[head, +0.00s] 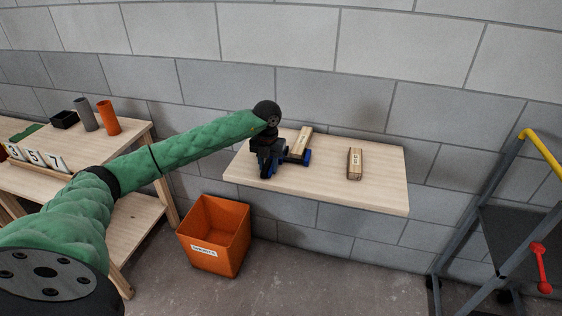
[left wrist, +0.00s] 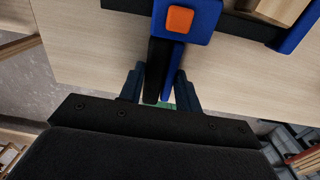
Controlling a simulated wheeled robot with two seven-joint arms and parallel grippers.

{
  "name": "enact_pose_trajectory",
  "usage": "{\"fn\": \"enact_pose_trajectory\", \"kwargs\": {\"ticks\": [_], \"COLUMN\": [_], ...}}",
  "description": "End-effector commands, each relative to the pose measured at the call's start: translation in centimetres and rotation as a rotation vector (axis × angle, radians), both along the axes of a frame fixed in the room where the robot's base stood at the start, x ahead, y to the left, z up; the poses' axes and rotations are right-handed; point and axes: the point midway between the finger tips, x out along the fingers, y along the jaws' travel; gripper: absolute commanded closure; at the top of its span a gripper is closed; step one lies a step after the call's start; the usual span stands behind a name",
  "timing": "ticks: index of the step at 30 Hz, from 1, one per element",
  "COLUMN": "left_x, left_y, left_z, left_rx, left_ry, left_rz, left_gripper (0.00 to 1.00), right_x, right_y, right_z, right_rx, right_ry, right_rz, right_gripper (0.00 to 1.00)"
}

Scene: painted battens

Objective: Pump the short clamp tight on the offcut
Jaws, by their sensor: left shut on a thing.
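The short clamp (head: 297,161), blue and black, lies on the wall shelf in the head view. In the left wrist view its blue body (left wrist: 163,20) carries an orange button, with a black handle and a blue lever pointing toward my gripper. The offcut (head: 303,139), a pale labelled wood piece, is beside the clamp's bar, between its blue jaws as far as I can see. A corner of it shows in the left wrist view (left wrist: 284,10). My left gripper (left wrist: 160,88) is shut around the handle and lever. My right gripper is not in view.
A second labelled wood block (head: 355,163) stands apart on the shelf (head: 385,190), whose right part is otherwise clear. An orange bin (head: 215,236) is on the floor below. A wooden bench (head: 140,140) is at left, a yellow-handled cart (head: 500,200) at right.

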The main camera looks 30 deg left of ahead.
Motion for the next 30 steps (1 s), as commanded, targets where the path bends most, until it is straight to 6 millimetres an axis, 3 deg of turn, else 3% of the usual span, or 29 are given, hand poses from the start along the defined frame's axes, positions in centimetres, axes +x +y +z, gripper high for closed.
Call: {"fn": "enact_pose_trajectory", "kwargs": {"ticks": [1, 3, 30], "left_x": [-0.02, -0.04, -0.20], "left_y": [0.07, 0.18, 0.83], "left_z": [-0.04, -0.05, 0.01], "left_rx": [0.000, 0.000, 0.000], "left_ry": [0.000, 0.000, 0.000], "left_rz": [0.000, 0.000, 0.000], "left_gripper": [0.89, 1.00, 1.00], "right_x": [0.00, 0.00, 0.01], "right_y": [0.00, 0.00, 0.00], "right_z": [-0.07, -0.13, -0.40], "right_rx": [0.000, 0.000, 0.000], "right_ry": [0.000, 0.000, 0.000], "right_rz": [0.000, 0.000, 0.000], "right_gripper": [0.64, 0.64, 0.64]}}
